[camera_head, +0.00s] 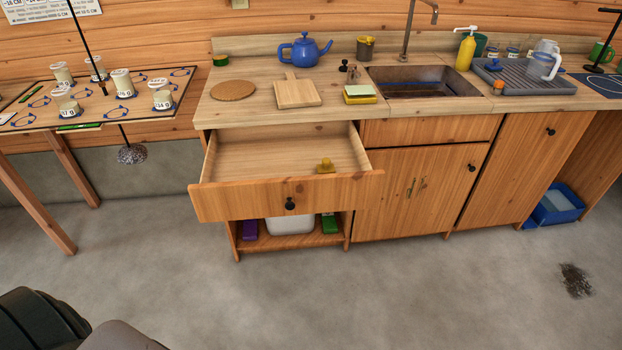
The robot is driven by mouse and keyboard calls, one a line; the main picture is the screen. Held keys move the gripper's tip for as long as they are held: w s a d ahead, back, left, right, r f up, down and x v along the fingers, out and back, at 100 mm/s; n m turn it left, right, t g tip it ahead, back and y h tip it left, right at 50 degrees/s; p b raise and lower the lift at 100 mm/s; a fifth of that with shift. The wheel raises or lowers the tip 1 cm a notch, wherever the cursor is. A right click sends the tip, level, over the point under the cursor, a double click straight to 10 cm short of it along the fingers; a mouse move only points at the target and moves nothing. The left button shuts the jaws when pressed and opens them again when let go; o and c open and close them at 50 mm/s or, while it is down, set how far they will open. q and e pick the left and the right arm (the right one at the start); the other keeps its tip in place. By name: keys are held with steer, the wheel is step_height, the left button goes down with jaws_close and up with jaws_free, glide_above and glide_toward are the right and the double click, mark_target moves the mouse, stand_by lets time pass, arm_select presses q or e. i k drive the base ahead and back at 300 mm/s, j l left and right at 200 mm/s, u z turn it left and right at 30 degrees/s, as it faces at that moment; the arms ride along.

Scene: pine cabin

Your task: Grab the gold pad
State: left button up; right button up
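A small gold piece with a rounded knob on a flat base (326,167) sits inside the open drawer (235,160), towards its right front. It looks like the gold pad, though it is too small to be sure. A yellow block with a pale green top (360,94) lies on the counter left of the sink and is also pad-like. Neither of my grippers can be made out. Only dark rounded parts, likely mine, show at the lower left corner, far from the drawer.
The drawer front (285,197) juts out over a shelf with a white bin (290,225). The counter holds a cutting board (297,92), a cork mat (233,90) and a blue teapot (304,50). A table (20,125) with several cups stands left.

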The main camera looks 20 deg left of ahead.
mark_target(325, 167)
steer(key=j+z, duration=0.15)
steer(key=z, duration=0.45)
steer(key=j+z, duration=0.2)
steer(key=j, duration=0.25)
steer(key=j+z, duration=0.2)
steer(key=j, duration=0.3)
steer(key=k+j+z, duration=0.15)
steer(key=j, duration=0.3)
steer(key=j+z, duration=0.2)
steer(key=j, duration=0.25)
steer(key=k+j+z, duration=0.2)
steer(key=j, duration=0.25)
